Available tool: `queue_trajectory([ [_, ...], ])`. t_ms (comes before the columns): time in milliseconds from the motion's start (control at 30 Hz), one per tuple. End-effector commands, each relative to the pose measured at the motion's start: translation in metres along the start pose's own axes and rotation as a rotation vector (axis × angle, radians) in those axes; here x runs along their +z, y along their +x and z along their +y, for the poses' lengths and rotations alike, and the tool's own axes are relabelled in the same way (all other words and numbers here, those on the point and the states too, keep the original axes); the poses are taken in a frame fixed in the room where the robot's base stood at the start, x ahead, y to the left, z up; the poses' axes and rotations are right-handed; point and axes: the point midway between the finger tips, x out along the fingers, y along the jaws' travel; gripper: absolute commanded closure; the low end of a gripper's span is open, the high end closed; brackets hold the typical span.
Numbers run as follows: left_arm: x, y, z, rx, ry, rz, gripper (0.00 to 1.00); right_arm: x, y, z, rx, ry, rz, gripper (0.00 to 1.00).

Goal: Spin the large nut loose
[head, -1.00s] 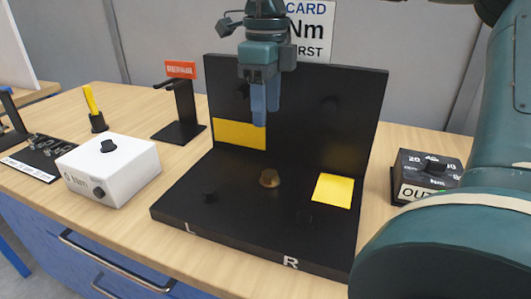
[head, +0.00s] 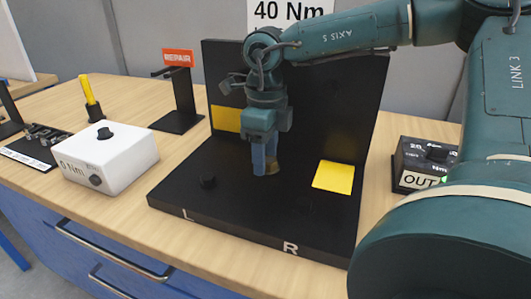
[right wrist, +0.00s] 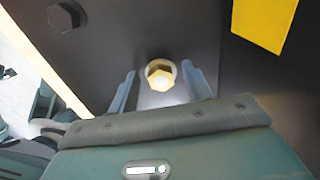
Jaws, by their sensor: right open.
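The large nut (head: 274,166) is a brass hexagon on the floor plate of the black L-shaped fixture (head: 250,222). In the head view the fingers of my right gripper (head: 264,168) partly hide it. My right gripper (right wrist: 159,70) is open, with one blue finger on each side of the nut and a gap on both sides. My left gripper is not in view.
A small dark bolt (head: 208,181) stands left of the nut. A yellow patch (head: 333,177) lies to its right, and the fixture's wall rises behind. A white box with knobs (head: 110,160) is at left, a black dial box (head: 425,165) at right.

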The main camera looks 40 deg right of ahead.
Motion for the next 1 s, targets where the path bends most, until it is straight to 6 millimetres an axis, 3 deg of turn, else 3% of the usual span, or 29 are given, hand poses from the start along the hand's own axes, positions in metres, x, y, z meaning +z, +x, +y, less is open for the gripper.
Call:
queue_trajectory([
  [233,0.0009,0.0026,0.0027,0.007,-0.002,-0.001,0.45,-0.0001,0.0006,0.0,0.0,0.0,0.0,0.52],
  [767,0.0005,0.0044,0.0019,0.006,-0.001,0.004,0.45,0.0,0.0002,-0.0001,-0.001,0.0,0.0,0.95],
  [1000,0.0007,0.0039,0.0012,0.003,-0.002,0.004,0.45,0.0001,0.0003,-0.0001,-0.002,-0.019,0.0,0.96],
])
